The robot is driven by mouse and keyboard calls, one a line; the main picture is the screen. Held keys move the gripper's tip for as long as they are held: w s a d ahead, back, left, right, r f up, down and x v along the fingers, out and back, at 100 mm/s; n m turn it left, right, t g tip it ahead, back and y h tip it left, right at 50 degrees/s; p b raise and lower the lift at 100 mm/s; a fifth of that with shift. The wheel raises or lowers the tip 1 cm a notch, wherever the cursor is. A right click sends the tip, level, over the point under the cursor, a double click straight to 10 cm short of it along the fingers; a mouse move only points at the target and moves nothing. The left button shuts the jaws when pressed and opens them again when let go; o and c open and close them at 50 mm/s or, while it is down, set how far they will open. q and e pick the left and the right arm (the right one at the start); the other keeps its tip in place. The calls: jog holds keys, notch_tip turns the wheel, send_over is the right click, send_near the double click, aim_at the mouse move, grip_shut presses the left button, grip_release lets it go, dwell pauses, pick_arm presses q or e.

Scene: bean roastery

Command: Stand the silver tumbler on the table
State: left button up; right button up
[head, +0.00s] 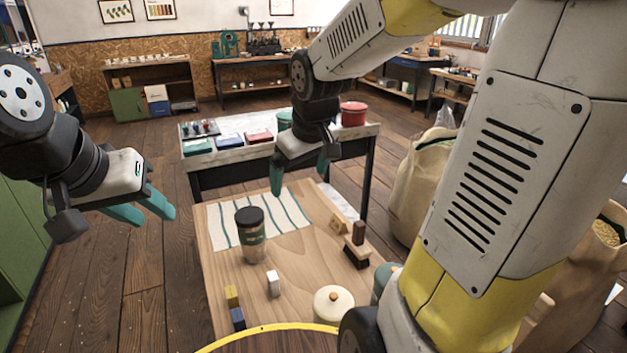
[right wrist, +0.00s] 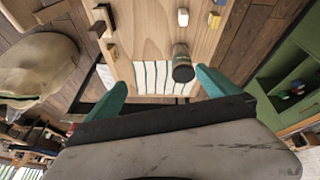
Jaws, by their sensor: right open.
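I cannot make out a silver tumbler in either view. The wooden table (head: 308,268) stands in front of me. A jar with a dark lid (head: 250,234) stands upright on it, at the edge of a striped cloth (head: 287,217); the jar also shows in the right wrist view (right wrist: 183,66). My right gripper (head: 300,175) is open and empty above the table's far end, beyond the jar. Its two teal fingers show wide apart in the right wrist view (right wrist: 162,90). My left gripper (head: 146,209) is open and empty, left of the table.
On the table are a white block (head: 273,284), yellow and blue blocks (head: 237,318), a lidded pot (head: 332,303) and a brush (head: 356,250). A marble-topped bench (head: 228,147) with several tins stands behind. Sacks (head: 417,185) stand right. Open floor lies left.

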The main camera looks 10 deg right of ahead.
jog(key=s+d+r+m+t+y, duration=0.1)
jog(key=s+r+m, duration=0.3)
jog(key=s, duration=0.9)
jog(key=shift+s+d+r+t, duration=0.3)
jog(key=shift+s+d+r, duration=0.15)
jog(key=shift+d, duration=0.15)
